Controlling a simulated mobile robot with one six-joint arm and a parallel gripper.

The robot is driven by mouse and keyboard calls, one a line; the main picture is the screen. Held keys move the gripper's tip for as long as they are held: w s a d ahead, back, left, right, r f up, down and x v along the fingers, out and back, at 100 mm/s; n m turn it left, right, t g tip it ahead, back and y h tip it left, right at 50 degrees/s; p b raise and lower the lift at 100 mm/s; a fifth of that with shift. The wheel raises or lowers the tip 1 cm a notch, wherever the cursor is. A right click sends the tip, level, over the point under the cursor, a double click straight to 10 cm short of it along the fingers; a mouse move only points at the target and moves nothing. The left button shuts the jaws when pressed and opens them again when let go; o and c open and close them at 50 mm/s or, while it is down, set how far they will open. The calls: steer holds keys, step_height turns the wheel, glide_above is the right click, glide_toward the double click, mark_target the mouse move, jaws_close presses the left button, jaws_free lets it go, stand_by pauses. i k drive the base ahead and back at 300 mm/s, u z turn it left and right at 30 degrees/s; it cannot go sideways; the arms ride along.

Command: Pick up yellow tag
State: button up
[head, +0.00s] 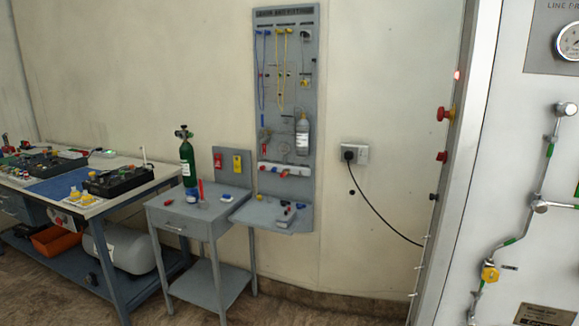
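A yellow tag (237,163) hangs upright on the small grey back panel (232,153) above the grey side table. A red tag (218,160) hangs just to its left on the same panel. Nothing covers the yellow tag. My gripper is not in view, so I cannot see whether it is open or shut.
A green cylinder (187,160) stands on the side table (184,216) left of the tags. A tall grey tool board (268,120) with a small shelf is to the right. A workbench (115,197) stands at left, a white cabinet (520,150) at right. Some floor is open in front.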

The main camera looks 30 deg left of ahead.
mark_target(237, 164)
steer(key=u, duration=1.6)
steer(key=i, duration=3.55)
steer(key=u, duration=0.15)
